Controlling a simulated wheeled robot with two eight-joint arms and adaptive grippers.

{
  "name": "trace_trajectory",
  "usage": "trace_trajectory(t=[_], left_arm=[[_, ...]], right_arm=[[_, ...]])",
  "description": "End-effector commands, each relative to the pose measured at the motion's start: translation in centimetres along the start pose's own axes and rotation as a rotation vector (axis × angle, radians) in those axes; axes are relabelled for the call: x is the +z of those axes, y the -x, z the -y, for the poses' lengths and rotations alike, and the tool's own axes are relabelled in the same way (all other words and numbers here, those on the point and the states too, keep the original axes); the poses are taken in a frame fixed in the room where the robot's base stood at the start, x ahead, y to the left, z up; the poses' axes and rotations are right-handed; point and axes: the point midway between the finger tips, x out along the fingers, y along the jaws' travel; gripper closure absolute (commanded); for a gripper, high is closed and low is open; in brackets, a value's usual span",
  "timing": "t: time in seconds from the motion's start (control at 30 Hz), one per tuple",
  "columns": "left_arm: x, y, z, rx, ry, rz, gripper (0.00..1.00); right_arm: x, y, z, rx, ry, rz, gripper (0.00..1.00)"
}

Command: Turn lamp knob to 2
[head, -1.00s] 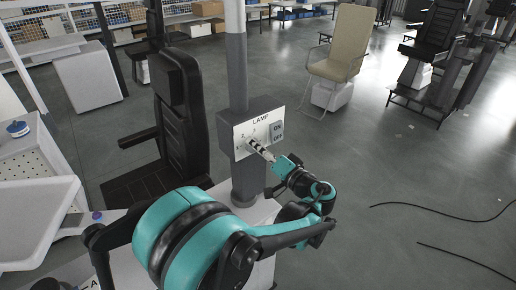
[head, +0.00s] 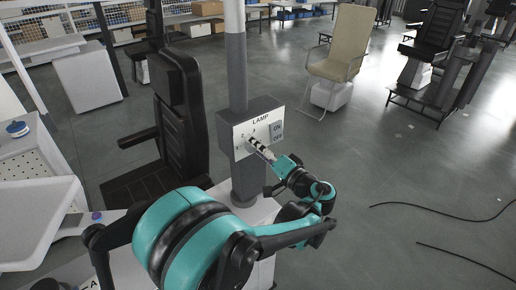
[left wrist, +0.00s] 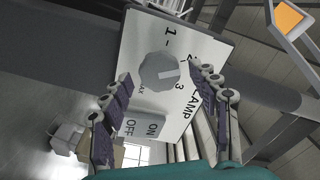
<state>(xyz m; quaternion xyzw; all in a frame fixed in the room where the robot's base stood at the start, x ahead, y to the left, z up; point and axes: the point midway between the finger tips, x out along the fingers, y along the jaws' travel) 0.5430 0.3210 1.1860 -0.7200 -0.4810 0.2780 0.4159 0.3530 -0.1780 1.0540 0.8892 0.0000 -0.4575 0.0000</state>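The lamp panel (head: 241,143) is a white plate marked LAMP on a grey box on a column. Its round grey knob (left wrist: 159,71) shows in the left wrist view, with a pale pointer mark facing roughly right. Printed 1, 3 and MAX are readable around it; a finger partly covers the area where 2 would be. My left gripper (head: 258,149) is at the panel, with its fingers (left wrist: 161,73) open, one on each side of the knob. Contact with the knob is not clear. In the head view the gripper hides the knob. My right gripper is not in view.
An ON/OFF switch (left wrist: 143,127) sits beside the knob on the same plate. A black chair (head: 180,120) stands left of the column, and a beige chair (head: 338,55) stands behind at right. Cables (head: 440,209) lie on the open floor at right.

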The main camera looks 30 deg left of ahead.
Motion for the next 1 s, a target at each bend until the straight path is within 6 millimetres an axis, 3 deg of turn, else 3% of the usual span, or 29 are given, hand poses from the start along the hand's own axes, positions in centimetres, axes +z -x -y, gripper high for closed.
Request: trace_trajectory(t=[0.27, 0.7, 1.0], left_arm=[[-0.1, 0.7, 0.0, 0.001, 0.000, -0.002, 0.40], [-0.1, 9.4, -0.1, 0.002, 0.000, -0.003, 0.40], [0.0, 12.0, 0.0, 0.000, 0.000, -0.001, 0.40]], right_arm=[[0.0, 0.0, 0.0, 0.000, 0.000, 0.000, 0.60], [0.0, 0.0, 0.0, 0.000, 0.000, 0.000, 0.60], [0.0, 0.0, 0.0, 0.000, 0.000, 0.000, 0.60]])
